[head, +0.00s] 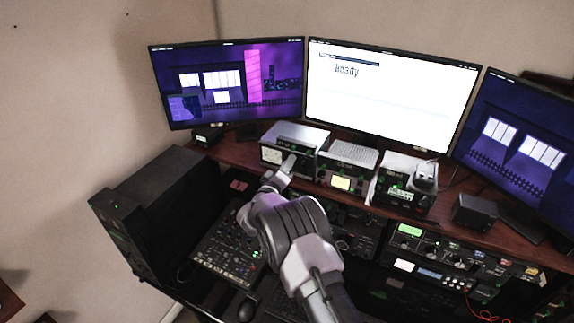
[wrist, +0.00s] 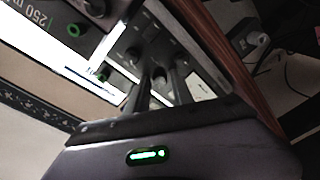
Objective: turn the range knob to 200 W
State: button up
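The tuner (head: 299,133) is the box at the left end of the desk shelf, with a pale meter on its front. My gripper (head: 291,160) reaches to its front panel and hides part of it. In the wrist view the panel (wrist: 128,44) is seen close and tilted. My gripper (wrist: 162,88) has its two dark fingers apart, one on each side of a small dark knob (wrist: 160,74). I cannot tell whether they touch it. Another dark knob (wrist: 133,55) is just left of the fingers. Which one is the range knob, and its setting, cannot be read.
A larger knob (wrist: 94,7) and a green-ringed control (wrist: 73,30) lie farther along. Another device (head: 341,181) stands right of the tuner, below the middle monitor (head: 390,95). A mixer panel (head: 226,250) and a black case (head: 150,210) are at the lower left.

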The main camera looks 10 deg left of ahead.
grip_shut()
jog(key=shift+f+b, duration=0.1)
jog(key=shift+b, duration=0.3)
jog(key=m+b, duration=0.8)
jog(key=b, duration=0.5)
jog(key=shift+a+h+b, duration=0.1)
jog(key=shift+h+b, duration=0.2)
jog(key=shift+b, duration=0.05)
